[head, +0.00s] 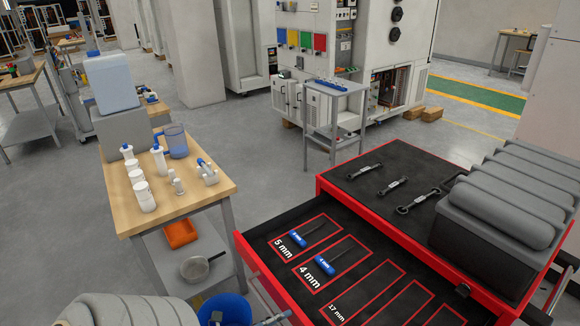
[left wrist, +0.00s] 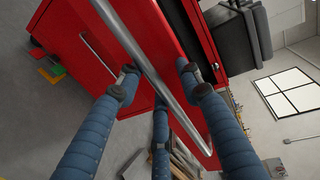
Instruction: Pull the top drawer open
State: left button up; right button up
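The red tool cabinet (head: 390,215) stands at the lower right in the head view. Its top drawer (head: 262,268) is partly pulled out, showing a dark lining with red-outlined slots and two blue-handled screwdrivers (head: 325,265). In the left wrist view, the drawer's long metal handle (left wrist: 160,85) runs diagonally across the red front. My left gripper (left wrist: 158,82) has its blue fingers on both sides of this handle, spread apart; firm contact is not clear. Its fingers are barely visible at the bottom edge of the head view. My right gripper is not clearly visible.
A wooden table (head: 205,195) with bottles and a jug stands left of the drawer. Grey floor lies between them.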

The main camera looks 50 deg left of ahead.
pick_arm(q)
jog(key=shift+s, duration=0.3)
jog(key=v, duration=1.1)
jog(key=shift+s+r, duration=0.15)
jog(key=shift+r, duration=0.2)
pick_arm(e)
jog(key=shift+s+d, duration=0.2)
jog(key=shift+s, duration=0.45)
jog(key=shift+s+d, duration=0.2)
jog(key=shift+s, duration=0.4)
pick_arm(q)
jog(key=shift+a+f, duration=0.1)
jog(key=shift+f, duration=0.05)
